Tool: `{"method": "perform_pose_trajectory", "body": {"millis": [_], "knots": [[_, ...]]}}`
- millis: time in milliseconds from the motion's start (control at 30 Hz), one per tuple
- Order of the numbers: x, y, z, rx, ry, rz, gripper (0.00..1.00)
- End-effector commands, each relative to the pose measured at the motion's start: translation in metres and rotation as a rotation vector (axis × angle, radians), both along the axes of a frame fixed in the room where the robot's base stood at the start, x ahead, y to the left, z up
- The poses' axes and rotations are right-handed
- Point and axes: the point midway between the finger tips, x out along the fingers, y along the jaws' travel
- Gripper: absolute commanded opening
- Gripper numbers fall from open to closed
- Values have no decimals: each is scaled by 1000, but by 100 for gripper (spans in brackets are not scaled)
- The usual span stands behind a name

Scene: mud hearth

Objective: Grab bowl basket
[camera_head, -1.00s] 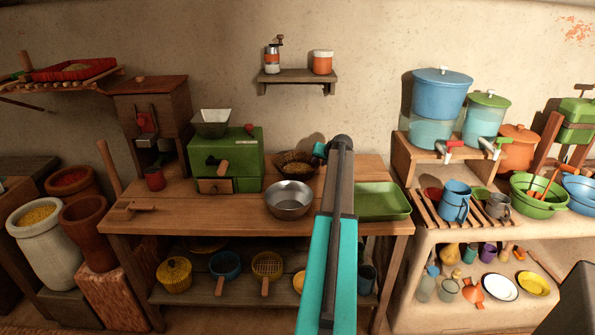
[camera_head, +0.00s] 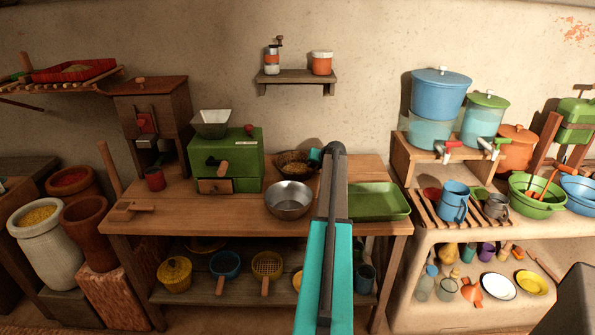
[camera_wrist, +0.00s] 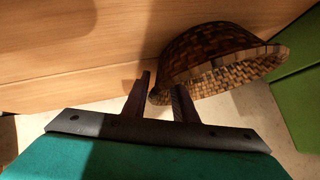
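The bowl basket (camera_head: 290,165) is a brown woven bowl on the wooden table, behind the metal bowl. In the wrist view the basket (camera_wrist: 215,50) looks large, with its checked weave and pale rim to the right of the fingers. My gripper (camera_wrist: 161,80) has its two dark fingers apart. The basket's near left edge shows in the gap between them, and the right finger overlaps the weave. I cannot tell whether either finger touches it. In the head view my arm hides the fingers.
A metal bowl (camera_head: 289,200) stands just in front of the basket. A green mill (camera_head: 240,158) is close on its left. A green tray (camera_head: 379,203) lies to the right. The table's front left (camera_head: 190,215) is mostly clear.

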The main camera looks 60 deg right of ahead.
Motion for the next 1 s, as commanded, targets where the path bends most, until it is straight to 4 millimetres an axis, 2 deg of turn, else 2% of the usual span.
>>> {"method": "perform_pose_trajectory", "body": {"millis": [400,567,1000], "knots": [[0,0,0,0,0,0,25],[0,0,0,0,0,0,0],[-1,0,2,-1,-1,0,0]]}}
